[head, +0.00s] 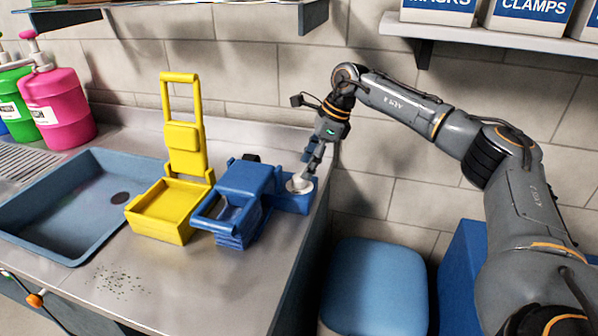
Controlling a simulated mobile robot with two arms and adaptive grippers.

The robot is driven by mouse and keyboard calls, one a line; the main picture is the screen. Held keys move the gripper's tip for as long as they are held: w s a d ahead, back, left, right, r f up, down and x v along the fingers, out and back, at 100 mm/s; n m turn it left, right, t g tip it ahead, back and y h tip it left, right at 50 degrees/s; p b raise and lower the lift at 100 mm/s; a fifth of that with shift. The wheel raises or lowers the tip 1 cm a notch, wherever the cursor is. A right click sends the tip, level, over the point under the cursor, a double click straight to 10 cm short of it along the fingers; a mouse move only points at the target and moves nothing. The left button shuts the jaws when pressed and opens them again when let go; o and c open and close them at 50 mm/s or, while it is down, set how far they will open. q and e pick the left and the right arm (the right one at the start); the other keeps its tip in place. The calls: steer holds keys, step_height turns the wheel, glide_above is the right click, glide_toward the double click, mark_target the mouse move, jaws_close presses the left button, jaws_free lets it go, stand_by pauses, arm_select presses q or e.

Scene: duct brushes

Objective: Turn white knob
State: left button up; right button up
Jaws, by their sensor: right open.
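The white knob (300,186) sits on top of a small blue box (294,204) near the right end of the metal counter. My right gripper (308,172) points down at the knob from above, with its fingertips at or just over it. Its jaws are open. The fingers cover part of the knob, and I cannot tell whether they touch it. My left gripper is not in the head view.
A blue wringer (245,190) stands close left of the knob's box, with a yellow wringer (165,209) beyond it. A sink (75,205) lies left. The counter's right edge is near; a blue stool (375,285) stands below. Shelves hang above.

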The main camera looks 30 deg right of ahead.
mark_target(299, 181)
steer(key=x, duration=0.4)
steer(key=shift+w, duration=0.2)
steer(key=shift+f, duration=0.15)
steer(key=c, duration=0.9)
steer(key=shift+c, duration=1.2)
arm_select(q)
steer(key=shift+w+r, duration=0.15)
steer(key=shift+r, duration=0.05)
